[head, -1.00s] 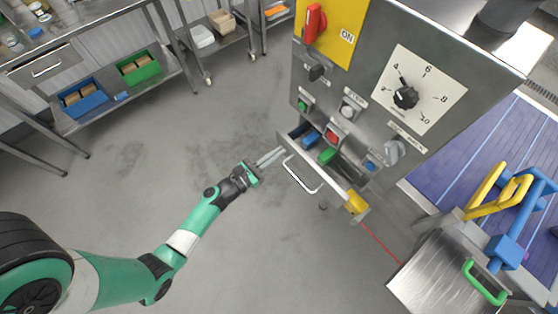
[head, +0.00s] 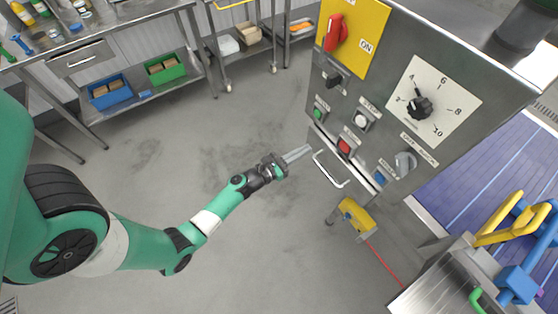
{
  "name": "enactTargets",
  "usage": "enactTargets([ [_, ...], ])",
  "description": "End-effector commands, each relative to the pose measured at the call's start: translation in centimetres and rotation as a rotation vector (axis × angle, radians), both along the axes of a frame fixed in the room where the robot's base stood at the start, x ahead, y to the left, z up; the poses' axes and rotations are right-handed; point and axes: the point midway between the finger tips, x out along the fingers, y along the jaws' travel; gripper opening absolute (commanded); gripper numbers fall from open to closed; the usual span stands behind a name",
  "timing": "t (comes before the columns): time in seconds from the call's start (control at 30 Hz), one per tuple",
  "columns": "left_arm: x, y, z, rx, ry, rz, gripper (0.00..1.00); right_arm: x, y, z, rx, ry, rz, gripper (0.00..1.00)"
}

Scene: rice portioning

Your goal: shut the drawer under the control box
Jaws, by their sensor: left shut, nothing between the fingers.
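The control box (head: 385,75) is a grey metal cabinet with a red switch, a dial and several coloured buttons. The drawer (head: 345,162) under it sits against the box with its front flush or nearly so, and its inside is hidden. Its pale bar handle (head: 330,171) faces left and down. My left gripper (head: 301,151) is shut and empty. Its fingertips are close to the left end of the drawer front; I cannot tell whether they touch it. My right gripper is not in view.
A yellow device (head: 355,215) with a red line is below the box. At the right are a blue conveyor (head: 460,190) and a yellow handle (head: 500,219). A steel bench (head: 95,20) with a blue bin (head: 110,92) stands at upper left. The floor between is clear.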

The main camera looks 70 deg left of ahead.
Motion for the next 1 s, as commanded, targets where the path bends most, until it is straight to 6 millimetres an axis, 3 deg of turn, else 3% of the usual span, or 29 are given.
enactTargets([
  [0.3, -7.6, -1.9, 0.0, -0.004, 0.002, -0.001, 0.00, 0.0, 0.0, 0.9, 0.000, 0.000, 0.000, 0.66],
  [0.43, -9.7, -2.4, 0.0, -0.002, 0.001, -0.002, 0.00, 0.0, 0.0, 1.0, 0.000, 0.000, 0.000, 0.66],
  [0.6, -10.7, -2.8, 0.0, -0.001, 0.000, -0.007, 0.00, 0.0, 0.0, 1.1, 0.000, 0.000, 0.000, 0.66],
  [1.0, -10.6, -2.8, 0.0, -0.001, 0.000, -0.008, 0.00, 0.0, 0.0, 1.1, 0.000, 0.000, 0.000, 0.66],
])
